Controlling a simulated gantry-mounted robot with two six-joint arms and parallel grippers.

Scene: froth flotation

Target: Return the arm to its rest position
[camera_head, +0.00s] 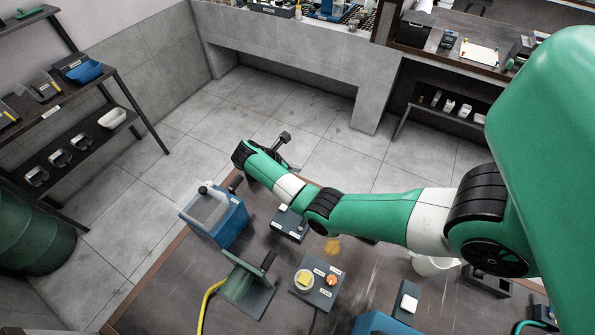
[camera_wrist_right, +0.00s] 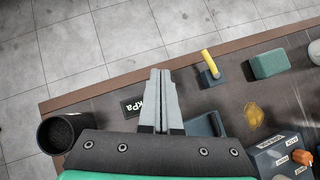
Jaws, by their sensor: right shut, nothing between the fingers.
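My right arm (camera_head: 385,215) is green and white with black joints. It reaches in from the right of the head view and across the dark table (camera_head: 170,290). Its wrist end is past the table's far edge region, and the fingers are hard to make out there. In the right wrist view my right gripper (camera_wrist_right: 160,75) shows two grey fingers pressed together with nothing between them. It points toward the table's wooden edge and the tiled floor. My left gripper is not in view.
A blue container (camera_head: 233,222), green plate (camera_head: 245,288) and control box (camera_head: 318,292) with yellow and orange knobs stand under and left of the arm. A white bowl (camera_head: 430,265) is at right. The wrist view shows a black cup (camera_wrist_right: 52,133) and green block (camera_wrist_right: 268,64).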

